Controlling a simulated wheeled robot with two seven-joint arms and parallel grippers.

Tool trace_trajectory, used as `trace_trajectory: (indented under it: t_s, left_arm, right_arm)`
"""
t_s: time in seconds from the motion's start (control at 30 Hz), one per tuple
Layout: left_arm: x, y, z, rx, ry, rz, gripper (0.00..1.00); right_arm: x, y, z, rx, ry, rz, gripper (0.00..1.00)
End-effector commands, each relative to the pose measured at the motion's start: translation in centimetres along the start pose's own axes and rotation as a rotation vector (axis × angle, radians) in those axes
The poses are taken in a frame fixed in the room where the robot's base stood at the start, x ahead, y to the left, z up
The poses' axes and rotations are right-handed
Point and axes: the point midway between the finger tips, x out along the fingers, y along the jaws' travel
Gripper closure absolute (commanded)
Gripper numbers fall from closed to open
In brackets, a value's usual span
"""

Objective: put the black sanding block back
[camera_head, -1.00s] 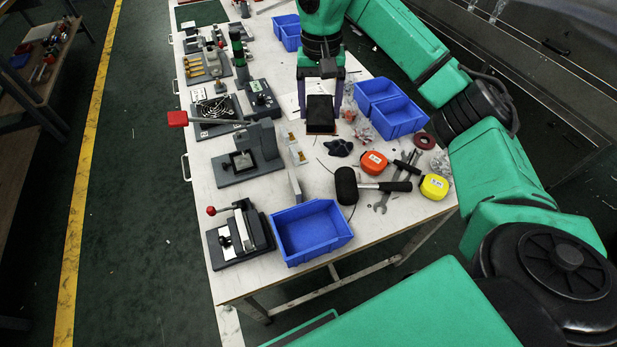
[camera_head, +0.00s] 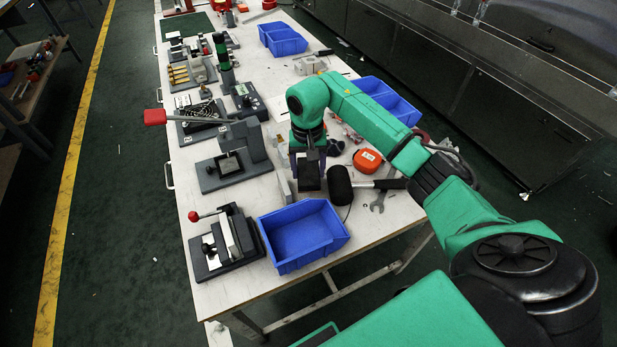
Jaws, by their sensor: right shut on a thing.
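My right gripper (camera_head: 308,165) points down over the white table, its two fingers on either side of the black sanding block (camera_head: 310,181). It is shut on the block, whose dark top face shows between the fingers. The block is just left of the black mallet head (camera_head: 340,185) and behind the near blue bin (camera_head: 327,253). I cannot tell whether the block touches the table. My left gripper is not in view.
Clamp fixtures stand along the left side, one with a red handle (camera_head: 155,117), another nearest me (camera_head: 222,246). More blue bins (camera_head: 402,113) are farther back.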

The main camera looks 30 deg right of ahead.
Motion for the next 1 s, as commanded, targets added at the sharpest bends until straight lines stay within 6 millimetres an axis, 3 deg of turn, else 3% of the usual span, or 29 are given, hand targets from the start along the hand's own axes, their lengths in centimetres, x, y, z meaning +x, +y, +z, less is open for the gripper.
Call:
trace_trajectory:
  t_s: [0.2, 0.5, 0.53, 1.0]
  left_arm:
    - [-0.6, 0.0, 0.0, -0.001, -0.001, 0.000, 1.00]
    - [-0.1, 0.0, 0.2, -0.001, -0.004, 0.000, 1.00]
    - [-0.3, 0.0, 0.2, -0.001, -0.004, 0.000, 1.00]
    - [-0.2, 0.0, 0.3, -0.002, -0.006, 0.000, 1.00]
  right_arm:
    - [3.6, 0.0, 0.1, 0.001, -0.005, 0.001, 0.98]
    - [4.2, 0.0, 0.0, 0.000, 0.001, 0.001, 0.98]
    - [4.1, 0.0, 0.0, 0.000, 0.000, 0.001, 0.17]
    - [3.0, 0.0, -0.1, 0.000, 0.002, 0.001, 0.14]
